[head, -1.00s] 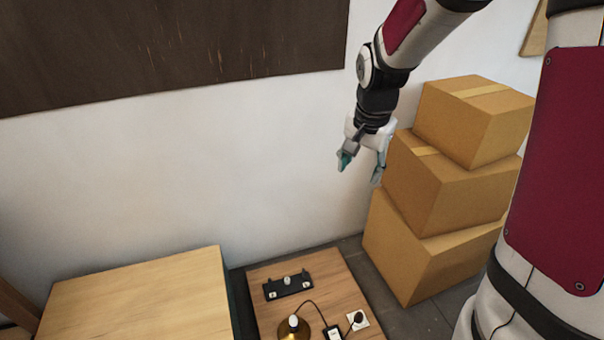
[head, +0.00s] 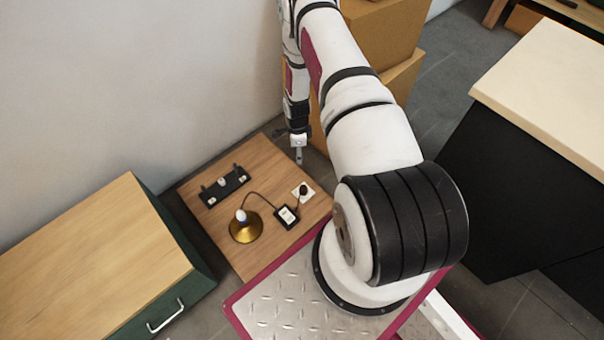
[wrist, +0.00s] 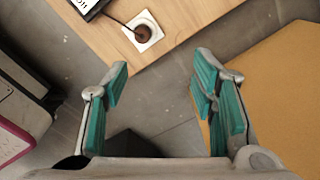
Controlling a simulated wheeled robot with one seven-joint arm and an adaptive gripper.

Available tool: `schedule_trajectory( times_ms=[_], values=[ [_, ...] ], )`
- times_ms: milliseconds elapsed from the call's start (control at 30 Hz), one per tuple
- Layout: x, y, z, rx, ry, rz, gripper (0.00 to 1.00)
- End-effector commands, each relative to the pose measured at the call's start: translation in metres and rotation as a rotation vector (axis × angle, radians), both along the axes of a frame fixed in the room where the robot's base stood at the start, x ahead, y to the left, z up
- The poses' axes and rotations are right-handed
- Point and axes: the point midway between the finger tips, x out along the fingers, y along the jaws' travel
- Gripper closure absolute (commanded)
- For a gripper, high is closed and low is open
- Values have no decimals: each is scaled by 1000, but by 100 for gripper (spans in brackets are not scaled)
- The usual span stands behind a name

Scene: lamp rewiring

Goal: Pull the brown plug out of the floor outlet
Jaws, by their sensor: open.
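The brown plug (wrist: 143,33) sits in the white square floor outlet (wrist: 154,41), with a dark cord running off to the left in the wrist view. In the head view the plug (head: 303,189) looks dark and stands in the outlet (head: 309,196) on a wooden board. My gripper (wrist: 160,80) is open and empty, with teal finger pads spread apart. In the wrist view the plug lies beyond the fingertips, a little left of the middle of the gap. In the head view my gripper (head: 299,156) hangs near the board's far right edge, apart from the plug.
On the wooden board (head: 258,262) stand a brass lamp base (head: 246,228), a black switch box (head: 286,216) on the cord and a black holder (head: 225,187). A wood-topped cabinet (head: 90,240) stands left. Cardboard boxes (head: 385,30) stand close behind my arm.

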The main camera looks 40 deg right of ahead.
Motion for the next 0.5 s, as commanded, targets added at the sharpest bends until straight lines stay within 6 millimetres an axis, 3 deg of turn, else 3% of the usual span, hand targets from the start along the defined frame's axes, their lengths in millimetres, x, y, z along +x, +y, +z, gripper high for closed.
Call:
schedule_trajectory(
  times_ms=[33,133,500],
  values=[
    [-11,1,-30,7,9,-43,48],
    [-24,3,-62,15,14,-109,48],
    [-37,5,-109,21,18,-167,48]
  ],
)
